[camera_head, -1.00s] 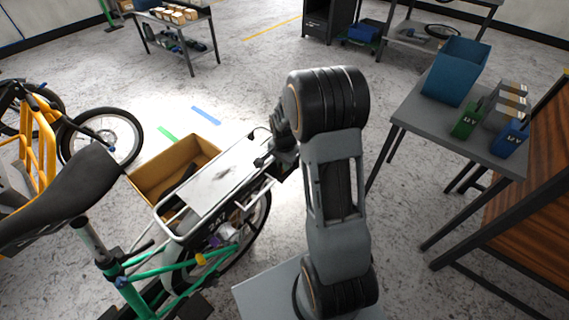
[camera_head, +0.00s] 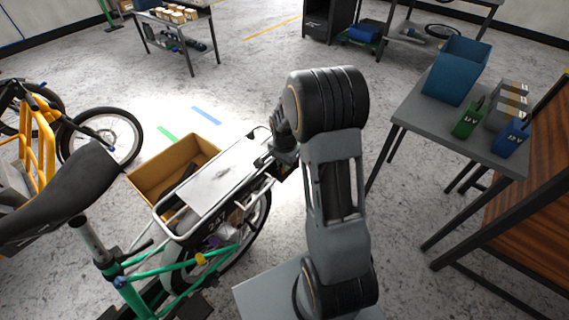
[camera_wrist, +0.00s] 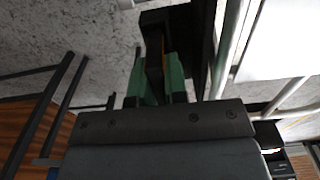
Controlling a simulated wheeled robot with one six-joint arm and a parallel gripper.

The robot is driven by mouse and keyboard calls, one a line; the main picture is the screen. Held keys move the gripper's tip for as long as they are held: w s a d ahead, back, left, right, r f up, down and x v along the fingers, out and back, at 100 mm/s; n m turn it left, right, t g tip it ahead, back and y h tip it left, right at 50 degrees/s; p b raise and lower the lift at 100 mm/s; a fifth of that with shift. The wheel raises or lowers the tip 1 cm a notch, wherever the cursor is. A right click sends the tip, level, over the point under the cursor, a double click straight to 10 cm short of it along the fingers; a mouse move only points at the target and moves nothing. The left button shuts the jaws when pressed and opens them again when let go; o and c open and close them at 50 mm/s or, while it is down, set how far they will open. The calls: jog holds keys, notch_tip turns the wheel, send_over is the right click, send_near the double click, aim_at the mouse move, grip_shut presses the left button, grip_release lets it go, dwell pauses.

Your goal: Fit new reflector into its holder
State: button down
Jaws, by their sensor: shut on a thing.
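My gripper (camera_wrist: 157,72) has green fingers and is shut on a thin dark piece with a brownish edge (camera_wrist: 154,52), seen nearly edge-on; it appears to be the reflector. A black bracket-like part (camera_wrist: 168,17) lies just beyond the fingertips, probably the holder; whether the piece touches it I cannot tell. In the head view my gripper (camera_head: 279,160) is at the rear end of the green cargo bike's rack (camera_head: 222,175). The held piece and the holder are not clear there, and my arm partly covers that area.
The rack's pale tubes (camera_wrist: 232,45) run close to the right of the fingers. A brown box (camera_head: 170,160) sits beside the rack. A grey table (camera_head: 425,120) with a blue bin (camera_head: 456,72) stands at the right.

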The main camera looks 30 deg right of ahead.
jog(key=shift+f+b, duration=0.6)
jog(key=shift+f, duration=0.3)
jog(key=shift+r, duration=0.15)
jog(key=shift+r+p, duration=1)
jog(key=shift+r, duration=0.15)
jog(key=shift+f+b, duration=0.95)
jog(key=shift+f, duration=0.4)
jog(key=c, duration=1.1)
grip_release()
jog(key=shift+r, duration=0.15)
jog(key=r+p, duration=0.1)
jog(key=r, duration=0.5)
jog(key=r+p, duration=0.2)
jog(key=r, duration=0.5)
jog(key=shift+s+a+r, duration=0.1)
jog(key=shift+a+r, duration=0.1)
jog(key=shift+r, duration=0.1)
